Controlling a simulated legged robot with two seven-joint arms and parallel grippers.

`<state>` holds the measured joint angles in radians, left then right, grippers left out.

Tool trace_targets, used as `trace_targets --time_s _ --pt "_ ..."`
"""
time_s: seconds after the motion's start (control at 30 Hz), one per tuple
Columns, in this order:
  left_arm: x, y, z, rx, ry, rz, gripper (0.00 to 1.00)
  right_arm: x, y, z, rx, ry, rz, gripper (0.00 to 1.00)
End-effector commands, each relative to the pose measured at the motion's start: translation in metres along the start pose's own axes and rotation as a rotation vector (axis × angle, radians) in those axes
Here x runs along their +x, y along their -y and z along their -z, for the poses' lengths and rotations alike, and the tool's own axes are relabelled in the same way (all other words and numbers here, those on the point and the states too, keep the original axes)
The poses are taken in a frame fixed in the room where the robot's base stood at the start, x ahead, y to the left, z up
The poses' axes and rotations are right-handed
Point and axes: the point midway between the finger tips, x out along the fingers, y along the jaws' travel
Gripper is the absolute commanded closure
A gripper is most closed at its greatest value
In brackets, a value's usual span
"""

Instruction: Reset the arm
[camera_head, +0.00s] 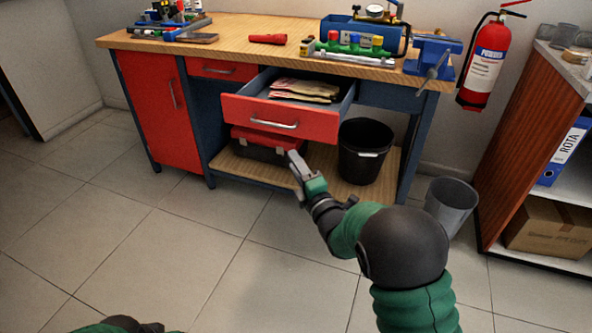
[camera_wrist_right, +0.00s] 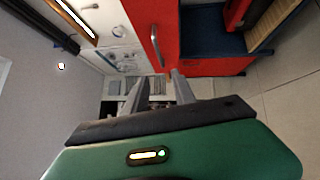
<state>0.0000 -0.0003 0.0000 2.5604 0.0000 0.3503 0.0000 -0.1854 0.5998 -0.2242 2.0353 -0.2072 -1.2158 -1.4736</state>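My right arm reaches up from the lower right in the head view. My right gripper (camera_head: 292,160) is in front of the workbench's open drawer, just below its handle in the picture. In the wrist view its two fingers (camera_wrist_right: 158,92) are apart with nothing between them, so it is open and empty. A red panel with a metal handle (camera_wrist_right: 156,46) shows beyond the fingertips. Only a dark and green piece of my left arm (camera_head: 125,325) shows at the bottom left of the head view; its gripper is out of view.
The red drawer (camera_head: 250,116) is pulled out and holds packets (camera_head: 303,88). The workbench top (camera_head: 235,50) carries tools and a blue vise (camera_head: 437,50). A black bucket (camera_head: 364,152) and red toolbox (camera_head: 265,142) stand on the lower shelf. A grey bin (camera_head: 450,203) stands right. Floor at left is clear.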

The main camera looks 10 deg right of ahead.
Motion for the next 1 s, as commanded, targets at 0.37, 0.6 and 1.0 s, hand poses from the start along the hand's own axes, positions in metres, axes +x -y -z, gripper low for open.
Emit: trace_targets --time_s 0.37,0.6,1.0 --pt "0.001 0.000 0.000 0.000 -0.001 0.000 0.64 0.001 0.001 -0.001 -0.001 -0.001 -0.001 0.68" --pt "0.001 0.000 0.000 0.000 0.000 0.000 0.64 -0.006 0.010 -0.007 0.093 0.028 0.074 0.68" --pt "0.001 0.000 0.000 0.000 0.000 0.000 0.64 -0.227 0.129 0.007 1.209 0.750 0.894 0.68"
